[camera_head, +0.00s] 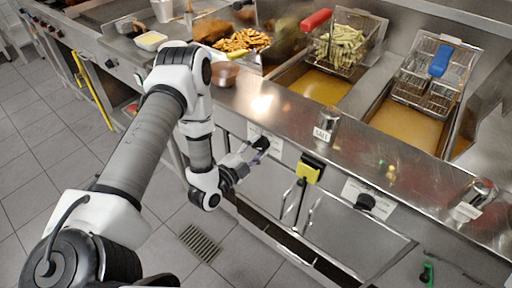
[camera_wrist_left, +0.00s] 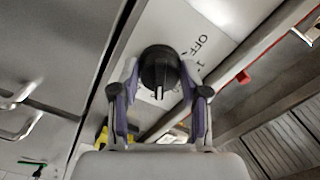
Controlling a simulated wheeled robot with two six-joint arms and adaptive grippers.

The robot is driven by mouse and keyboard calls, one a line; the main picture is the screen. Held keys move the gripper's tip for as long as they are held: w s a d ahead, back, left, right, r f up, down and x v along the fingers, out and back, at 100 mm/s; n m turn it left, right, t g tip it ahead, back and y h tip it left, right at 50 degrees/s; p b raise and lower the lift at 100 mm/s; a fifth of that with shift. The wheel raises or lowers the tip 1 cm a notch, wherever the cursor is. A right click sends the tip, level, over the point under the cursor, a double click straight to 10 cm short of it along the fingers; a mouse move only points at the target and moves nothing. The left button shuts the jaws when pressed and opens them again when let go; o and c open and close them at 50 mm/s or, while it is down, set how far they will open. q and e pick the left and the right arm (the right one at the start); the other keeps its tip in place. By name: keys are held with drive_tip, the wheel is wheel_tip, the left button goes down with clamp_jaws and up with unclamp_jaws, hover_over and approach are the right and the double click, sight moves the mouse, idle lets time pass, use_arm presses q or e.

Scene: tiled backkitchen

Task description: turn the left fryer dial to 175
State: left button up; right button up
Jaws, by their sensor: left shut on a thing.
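The left fryer dial (camera_head: 262,143) is a round black knob on a white label plate (camera_head: 275,146) on the steel fryer front. My left gripper (camera_head: 252,151) reaches it from the left and is shut on it. In the left wrist view, the dial (camera_wrist_left: 160,70) sits between the two fingers (camera_wrist_left: 160,98) of this gripper. The dial has a pale pointer mark that points toward the bottom of that view. "OFF" shows on the plate (camera_wrist_left: 203,20) right of the dial; the other print is partly hidden. My right gripper is in neither view.
A second black dial (camera_head: 365,202) is farther right on the front. Between the dials hangs a yellow-headed tool (camera_head: 310,168). Above are a shaker (camera_head: 326,126), a red-handled basket of fries (camera_head: 343,48) and an empty blue-handled basket (camera_head: 427,80) over oil. A copper-coloured bowl (camera_head: 224,75) stands left.

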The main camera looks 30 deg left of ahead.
use_arm(q)
drive_tip(key=o, duration=1.2)
drive_tip(key=shift+c, duration=0.2)
drive_tip(key=s, duration=0.7)
drive_tip(key=shift+s+a, duration=0.2)
drive_tip(key=shift+a, duration=0.05)
